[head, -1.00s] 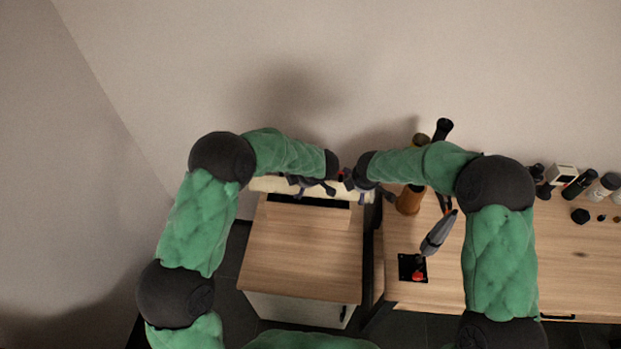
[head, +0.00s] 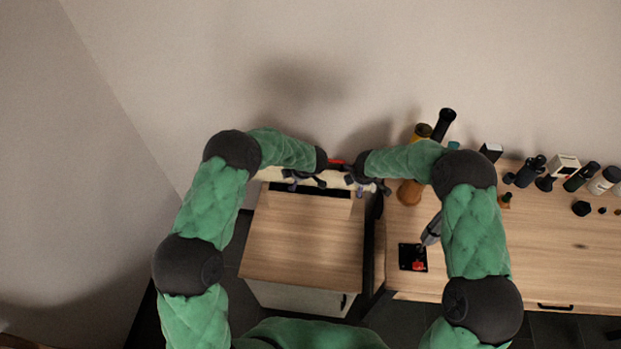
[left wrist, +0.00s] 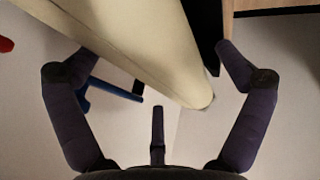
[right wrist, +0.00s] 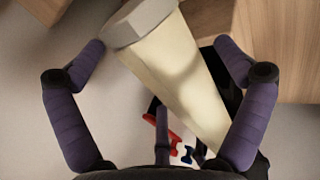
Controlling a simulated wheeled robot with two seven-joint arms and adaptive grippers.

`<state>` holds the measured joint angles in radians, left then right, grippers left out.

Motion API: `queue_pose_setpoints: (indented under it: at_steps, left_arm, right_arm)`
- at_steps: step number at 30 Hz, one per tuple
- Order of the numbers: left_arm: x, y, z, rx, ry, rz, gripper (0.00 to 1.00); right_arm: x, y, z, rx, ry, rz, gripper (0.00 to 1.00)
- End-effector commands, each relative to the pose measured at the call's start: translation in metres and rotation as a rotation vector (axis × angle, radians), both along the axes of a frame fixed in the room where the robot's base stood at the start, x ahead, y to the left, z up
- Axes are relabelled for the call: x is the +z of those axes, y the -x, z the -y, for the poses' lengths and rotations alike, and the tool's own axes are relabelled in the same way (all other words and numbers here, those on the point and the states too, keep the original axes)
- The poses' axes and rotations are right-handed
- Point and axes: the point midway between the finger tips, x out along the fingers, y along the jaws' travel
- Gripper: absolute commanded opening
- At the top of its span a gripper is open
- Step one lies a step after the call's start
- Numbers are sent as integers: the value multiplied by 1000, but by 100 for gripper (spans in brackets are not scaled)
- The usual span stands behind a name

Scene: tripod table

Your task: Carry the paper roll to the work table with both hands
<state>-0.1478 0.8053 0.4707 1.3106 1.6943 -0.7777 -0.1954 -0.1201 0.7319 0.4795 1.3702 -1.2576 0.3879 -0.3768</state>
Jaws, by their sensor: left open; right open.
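The cream paper roll (head: 335,180) lies sideways along the back edge of the small wooden cabinet, partly hidden by my grippers. My left gripper (head: 305,183) is over its middle-left part. My right gripper (head: 368,185) is near its right end. In the left wrist view the roll (left wrist: 150,45) passes between the wide-open fingers (left wrist: 157,55). In the right wrist view the roll (right wrist: 180,75), with a grey end piece (right wrist: 138,22), runs between the open fingers (right wrist: 160,48). Neither gripper is closed on it. The wooden work table (head: 480,275) stands on the right.
The small cabinet (head: 300,245) has a bare top with a black strip (head: 308,190) at the back. A black plate (head: 406,257) with a tool lies on the work table. Bottles, a white box (head: 563,165) and small black items line its back. Its front right is clear.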

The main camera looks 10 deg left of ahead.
Motion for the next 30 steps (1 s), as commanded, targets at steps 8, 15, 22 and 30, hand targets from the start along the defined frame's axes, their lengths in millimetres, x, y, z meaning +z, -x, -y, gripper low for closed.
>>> queue_pose_setpoints:
  at_steps: [8,15,22,30]
  left_arm:
    - [-17,-8,-8,1,0,0,100]
    - [-18,-9,-8,0,0,1,100]
    - [-18,-9,-8,0,0,1,60]
    - [-18,-9,-8,1,2,1,16]
  right_arm:
    - [-18,-9,-1,0,-1,0,100]
    - [-19,-10,0,0,-1,1,100]
    - [-19,-10,0,0,-1,1,60]
    - [-20,-9,-1,0,-1,-2,20]
